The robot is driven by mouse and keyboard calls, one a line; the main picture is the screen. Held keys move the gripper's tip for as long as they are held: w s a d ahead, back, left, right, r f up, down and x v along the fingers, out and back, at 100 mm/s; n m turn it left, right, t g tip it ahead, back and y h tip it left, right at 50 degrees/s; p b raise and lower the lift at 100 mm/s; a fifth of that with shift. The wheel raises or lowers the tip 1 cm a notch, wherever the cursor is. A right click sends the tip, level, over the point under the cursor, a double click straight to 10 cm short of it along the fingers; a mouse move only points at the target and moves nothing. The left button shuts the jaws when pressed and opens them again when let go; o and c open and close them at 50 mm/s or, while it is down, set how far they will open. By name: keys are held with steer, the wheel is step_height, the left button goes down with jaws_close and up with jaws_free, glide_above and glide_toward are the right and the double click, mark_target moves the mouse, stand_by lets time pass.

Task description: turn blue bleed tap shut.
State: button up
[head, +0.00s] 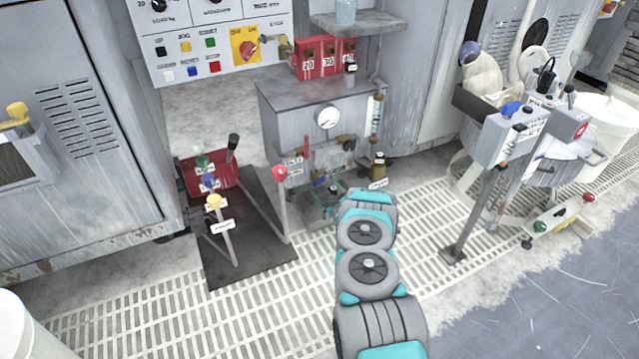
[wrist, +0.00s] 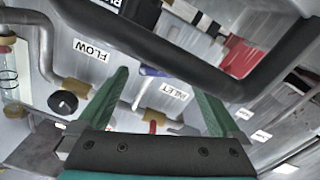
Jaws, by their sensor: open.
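In the wrist view a blue handle (wrist: 155,71), which looks like the bleed tap, shows between my finger tips, partly hidden by a black bar (wrist: 190,65) crossing the picture. No label on it is readable. My gripper (wrist: 166,86) is open, its two green fingers on either side of the handle with nothing held. I cannot tell whether the fingers touch it. In the head view my gripper (head: 333,198) is low at the front of the grey cabinet (head: 280,115), by its piping.
The wrist view shows FLOW (wrist: 93,49) and INLET (wrist: 166,90) labels, a black knob (wrist: 63,102) and a brass fitting (wrist: 158,115). In the head view, coloured levers (head: 214,201) stand left of the cabinet and a pedestal control box (head: 512,130) stands right.

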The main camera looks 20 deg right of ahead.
mark_target(321, 184)
steer(key=shift+w, duration=1.9)
steer(key=shift+a, duration=0.1)
steer(key=c, duration=1.4)
steer(key=shift+f+m+b, duration=0.15)
steer(key=shift+m+b, duration=0.6)
steer(key=shift+m, duration=0.25)
steer(key=shift+r+m+b, duration=0.2)
steer(key=shift+m+b, duration=0.25)
steer(key=shift+m, duration=0.85)
steer(key=o, duration=1.4)
steer(key=shift+s, duration=0.1)
